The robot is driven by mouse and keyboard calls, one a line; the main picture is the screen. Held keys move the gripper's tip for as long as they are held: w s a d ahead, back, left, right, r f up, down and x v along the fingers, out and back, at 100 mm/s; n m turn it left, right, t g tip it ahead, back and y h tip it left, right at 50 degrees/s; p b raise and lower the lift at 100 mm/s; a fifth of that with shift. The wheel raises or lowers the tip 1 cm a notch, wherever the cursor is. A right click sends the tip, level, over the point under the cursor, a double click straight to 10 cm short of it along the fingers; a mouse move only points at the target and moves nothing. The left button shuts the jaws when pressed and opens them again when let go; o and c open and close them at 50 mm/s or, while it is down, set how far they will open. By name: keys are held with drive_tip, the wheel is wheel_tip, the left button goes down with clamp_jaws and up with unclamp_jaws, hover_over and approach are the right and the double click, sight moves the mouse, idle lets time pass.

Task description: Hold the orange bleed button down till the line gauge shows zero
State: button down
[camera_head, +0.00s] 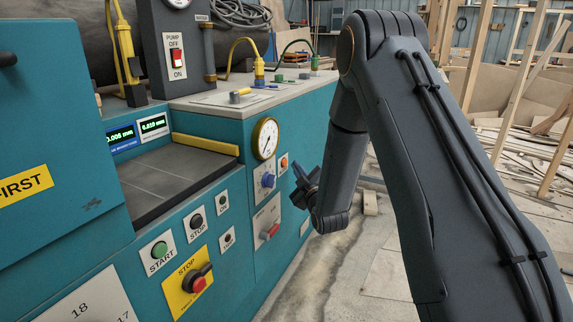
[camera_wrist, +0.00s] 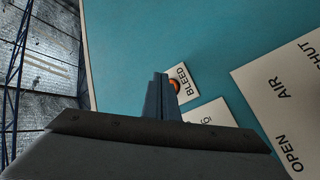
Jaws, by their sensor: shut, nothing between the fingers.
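The orange bleed button (camera_head: 284,163) sits on a small white plate on the teal machine's front, below and right of the line gauge (camera_head: 266,138). The gauge has a white face and a brass rim; its reading is too small to tell. My gripper (camera_head: 298,178) is in front of the panel, close to the button's plate. In the wrist view, the shut, empty fingers (camera_wrist: 161,78) partly cover the orange button (camera_wrist: 175,85) beside the word BLEED (camera_wrist: 180,77). I cannot tell whether the fingertips touch the button.
Below are a blue knob (camera_head: 268,181) and a red-handled AIR lever (camera_head: 270,231); START (camera_head: 159,249) and STOP controls are to the left. The AIR plate (camera_wrist: 285,95) fills the right of the wrist view. Floor right of the machine holds timber scraps.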

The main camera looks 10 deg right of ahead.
drive_tip(key=s+d, duration=0.1)
drive_tip(key=d, duration=0.1)
drive_tip(key=s+d+p, duration=0.1)
drive_tip(key=shift+s+d, duration=0.35)
drive_tip(key=shift+d, duration=0.05)
drive_tip(key=s+a+r+m+g+h, duration=0.1)
drive_tip(key=s+a+r+m+g, duration=0.25)
drive_tip(key=s+a+g, duration=0.65)
drive_tip(key=s+r+m+g, duration=0.1)
drive_tip(key=s+m+g, duration=0.15)
drive_tip(key=s, duration=0.95)
drive_tip(key=s+r+m+g+h+p, duration=0.1)
drive_tip(key=s+r+g, duration=0.15)
drive_tip(key=s, duration=0.95)
drive_tip(key=s+r+m+g, duration=0.1)
drive_tip(key=s+g, duration=0.3)
drive_tip(key=s, duration=0.9)
drive_tip(key=d+r+m+p, duration=0.3)
drive_tip(key=d+r+p, duration=0.6)
drive_tip(key=p, duration=1.1)
drive_tip(key=shift+w+r+h, duration=0.25)
drive_tip(key=shift+r+h, duration=0.05)
drive_tip(key=shift+r, duration=0.6)
